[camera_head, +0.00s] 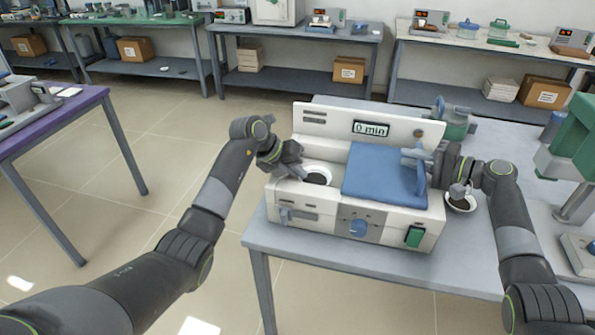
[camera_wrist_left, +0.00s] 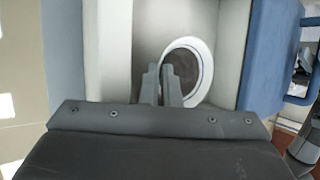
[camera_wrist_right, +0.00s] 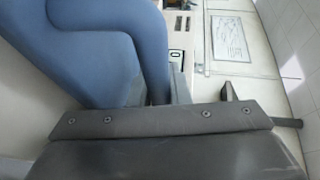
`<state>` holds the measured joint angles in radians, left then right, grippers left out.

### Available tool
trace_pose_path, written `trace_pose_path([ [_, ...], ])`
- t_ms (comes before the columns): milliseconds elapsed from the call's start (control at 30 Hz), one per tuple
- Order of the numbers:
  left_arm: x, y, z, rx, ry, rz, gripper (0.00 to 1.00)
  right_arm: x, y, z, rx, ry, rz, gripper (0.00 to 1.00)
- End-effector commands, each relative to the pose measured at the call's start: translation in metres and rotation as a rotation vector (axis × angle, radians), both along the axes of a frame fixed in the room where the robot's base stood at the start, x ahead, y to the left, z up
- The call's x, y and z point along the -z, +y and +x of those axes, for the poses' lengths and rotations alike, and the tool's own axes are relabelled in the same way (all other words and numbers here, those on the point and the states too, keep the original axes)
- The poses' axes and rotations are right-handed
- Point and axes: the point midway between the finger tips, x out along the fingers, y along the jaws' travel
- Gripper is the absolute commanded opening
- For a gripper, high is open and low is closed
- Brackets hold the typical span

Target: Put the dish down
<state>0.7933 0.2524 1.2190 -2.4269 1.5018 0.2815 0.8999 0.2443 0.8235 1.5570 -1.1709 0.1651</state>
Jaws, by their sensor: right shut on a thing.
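A white round dish (camera_head: 318,175) sits in the open left part of the furnace (camera_head: 330,219). In the left wrist view the dish (camera_wrist_left: 202,62) shows as a white ring with a grey middle. My left gripper (camera_head: 286,168) is at the dish's left side. Its fingertips (camera_wrist_left: 162,80) are close together at the rim; whether they pinch it I cannot tell. My right gripper (camera_head: 428,165) is shut on the handle of the blue lid (camera_head: 378,175), which covers the furnace's right part. The blue handle (camera_wrist_right: 153,45) fills much of the right wrist view.
A second small white dish (camera_head: 461,203) with dark contents stands on the table (camera_head: 330,262) right of the furnace. The furnace's back panel (camera_head: 340,122) reads "0 min". A green stand (camera_head: 570,150) rises at the right. A purple-topped table (camera_head: 60,115) is at the left.

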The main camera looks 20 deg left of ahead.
Motion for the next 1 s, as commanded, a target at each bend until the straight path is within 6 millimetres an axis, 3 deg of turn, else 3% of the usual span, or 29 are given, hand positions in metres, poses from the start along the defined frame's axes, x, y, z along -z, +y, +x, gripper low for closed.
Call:
trace_pose_path([
  [700, 0.015, 0.0, -0.001, -0.001, 0.004, 0.0, 0.0, 0.002, -0.002, 0.0, 0.0, 0.002, -0.002, 0.0],
  [800, 0.017, 0.0, -0.001, -0.002, 0.009, -0.001, 0.12, 0.001, -0.001, -0.001, -0.002, 0.002, -0.001, 0.0],
  [1000, 0.018, 0.0, -0.002, -0.001, 0.011, -0.002, 0.12, 0.001, -0.001, -0.001, -0.004, 0.001, 0.0, 0.0],
])
